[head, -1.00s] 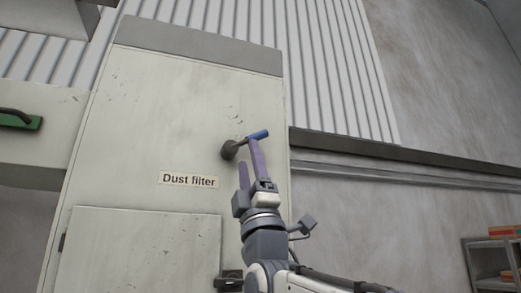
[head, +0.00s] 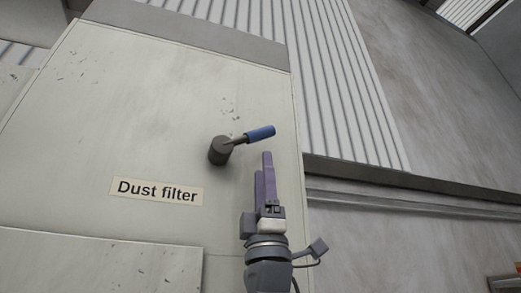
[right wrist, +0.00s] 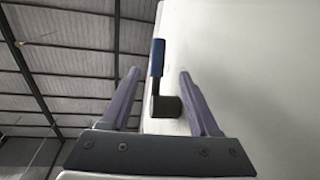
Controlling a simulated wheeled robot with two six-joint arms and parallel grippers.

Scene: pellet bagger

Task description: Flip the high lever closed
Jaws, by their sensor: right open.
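The high lever (head: 259,133) has a blue grip on a short rod and a dark round hub (head: 220,150) on the cabinet face. Its grip points right and slightly up in the head view. My right gripper (head: 266,165) stands upright just below the blue grip, apart from it, with nothing between its fingers. In the right wrist view the open fingers (right wrist: 160,85) stand to either side of the lever's line, and the blue grip (right wrist: 156,57) shows between and beyond them. My left gripper is not in view.
The pale cabinet (head: 120,100) carries a "Dust filter" label (head: 157,190) left of my right gripper. A panel edge runs below the label. A dark rail (head: 400,178) crosses the wall to the right. The space right of the lever is clear.

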